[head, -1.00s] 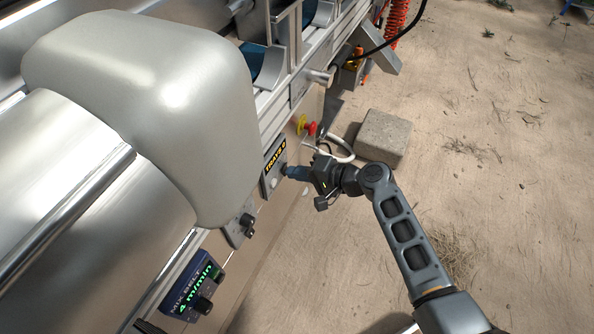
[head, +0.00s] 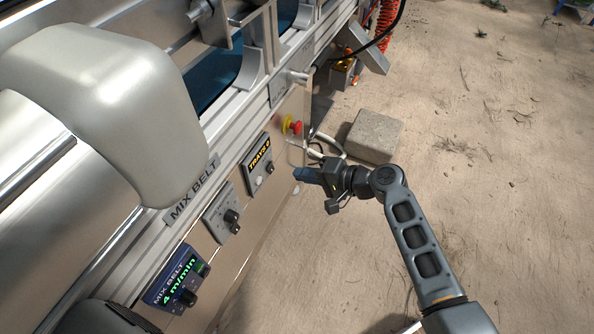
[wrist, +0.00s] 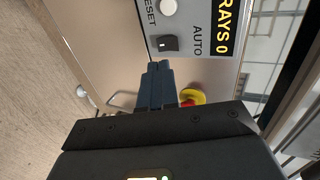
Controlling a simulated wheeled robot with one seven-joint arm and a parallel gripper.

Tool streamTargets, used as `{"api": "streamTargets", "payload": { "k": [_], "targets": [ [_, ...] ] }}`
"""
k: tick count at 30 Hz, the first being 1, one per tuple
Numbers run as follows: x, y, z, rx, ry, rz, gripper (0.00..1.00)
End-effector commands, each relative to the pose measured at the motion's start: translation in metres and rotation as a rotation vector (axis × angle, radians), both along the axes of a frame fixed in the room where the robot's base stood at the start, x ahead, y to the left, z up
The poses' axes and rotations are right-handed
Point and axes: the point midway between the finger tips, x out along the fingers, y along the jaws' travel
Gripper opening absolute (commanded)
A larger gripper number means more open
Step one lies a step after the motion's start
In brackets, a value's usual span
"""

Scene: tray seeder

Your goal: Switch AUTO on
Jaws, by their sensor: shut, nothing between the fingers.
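The TRAYS 0 panel (head: 250,182) is a grey plate on the machine's side with a yellow-lettered display. In the wrist view, a black knob labelled AUTO (wrist: 168,44) sits on this panel beside a white RESET button (wrist: 168,7). The knob has a small light mark, but I cannot tell for sure which setting it points to. My gripper (head: 300,175) is shut and empty, pointing at the panel from the right. In the wrist view its fingertips (wrist: 157,66) are just below the knob in the picture and look apart from it.
A red emergency button on a yellow base (head: 294,127) is close beyond my gripper, with a bent pale pipe (head: 328,143) nearby. Another grey knob panel (head: 221,214) and the blue MIX BELT display (head: 176,279) are nearer. A concrete block (head: 375,136) stands on open sandy ground.

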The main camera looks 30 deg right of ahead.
Motion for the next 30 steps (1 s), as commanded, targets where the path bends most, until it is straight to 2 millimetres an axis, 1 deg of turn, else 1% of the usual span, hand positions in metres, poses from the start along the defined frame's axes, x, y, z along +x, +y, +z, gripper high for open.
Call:
{"api": "streamTargets", "payload": {
  "k": [9,13,18,30],
  "targets": [
    [-0.037,-0.027,0.02,-0.001,0.002,-0.002,0.0],
    [-0.047,-0.035,0.026,-0.001,0.001,-0.002,0.0],
    [-0.054,-0.039,0.029,0.0,0.001,0.0,0.0],
    [-0.056,-0.042,0.028,-0.001,0.002,-0.002,0.0]
  ]
}}
